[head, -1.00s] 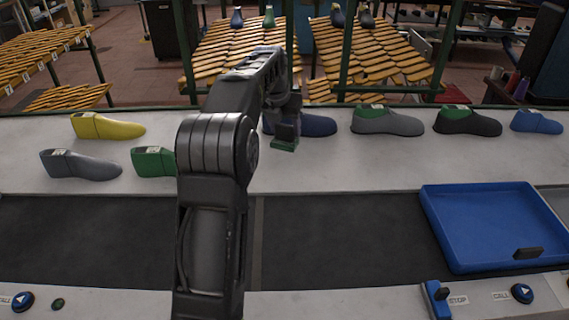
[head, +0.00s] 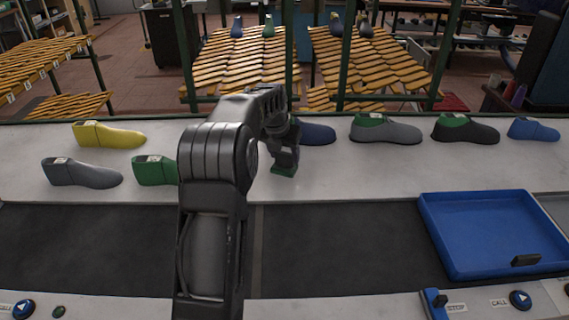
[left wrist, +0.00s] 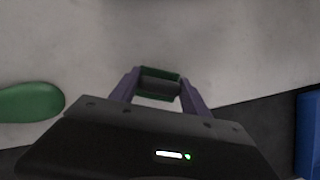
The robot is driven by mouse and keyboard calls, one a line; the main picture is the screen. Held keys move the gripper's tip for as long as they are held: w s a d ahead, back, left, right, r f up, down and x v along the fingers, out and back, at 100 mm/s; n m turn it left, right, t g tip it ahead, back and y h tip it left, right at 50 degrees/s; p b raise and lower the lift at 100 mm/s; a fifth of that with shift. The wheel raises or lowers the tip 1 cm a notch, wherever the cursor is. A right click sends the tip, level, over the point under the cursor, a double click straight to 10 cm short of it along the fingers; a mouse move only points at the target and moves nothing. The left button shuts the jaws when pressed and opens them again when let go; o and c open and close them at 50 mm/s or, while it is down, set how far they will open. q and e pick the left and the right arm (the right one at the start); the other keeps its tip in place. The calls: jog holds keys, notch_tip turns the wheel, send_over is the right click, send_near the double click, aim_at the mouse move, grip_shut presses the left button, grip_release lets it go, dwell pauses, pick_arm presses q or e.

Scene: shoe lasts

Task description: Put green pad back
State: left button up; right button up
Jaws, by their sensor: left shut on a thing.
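A small green pad (head: 284,171) is between the fingers of my left gripper (head: 285,158), at the front part of the white table, near its edge with the dark belt. It also shows in the left wrist view (left wrist: 160,70), between the two fingertips of the gripper (left wrist: 159,88), which is shut on it. I cannot tell whether the pad touches the table. A dark blue shoe last (head: 318,134) stands behind the gripper, partly hidden by my arm. A grey last (head: 390,133) and a black last (head: 470,134) to the right have green tops. My right gripper is not in view.
A yellow last (head: 110,136), a grey last (head: 85,174) and a green last (head: 153,171), partly hidden by my arm, stand at left. A blue last (head: 534,129) is at far right. A blue tray (head: 432,228) lies on the dark belt (head: 340,250).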

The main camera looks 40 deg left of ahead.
aim_at(283, 158)
pick_arm(q)
notch_tip(283, 158, down, 3)
jog(key=shift+r+p, duration=0.1)
jog(key=shift+p, duration=0.25)
jog(key=shift+f, duration=0.45)
jog(key=shift+f, duration=0.1)
jog(key=o, duration=1.3)
jog(key=shift+r, duration=0.2)
jog(key=shift+s+r, duration=0.1)
jog(key=shift+r, duration=0.1)
jog(key=b+v, duration=0.1)
jog(key=v, duration=1)
jog(key=shift+s+r+b, duration=0.1)
jog(key=shift+r+b, duration=0.1)
jog(key=shift+b, duration=0.2)
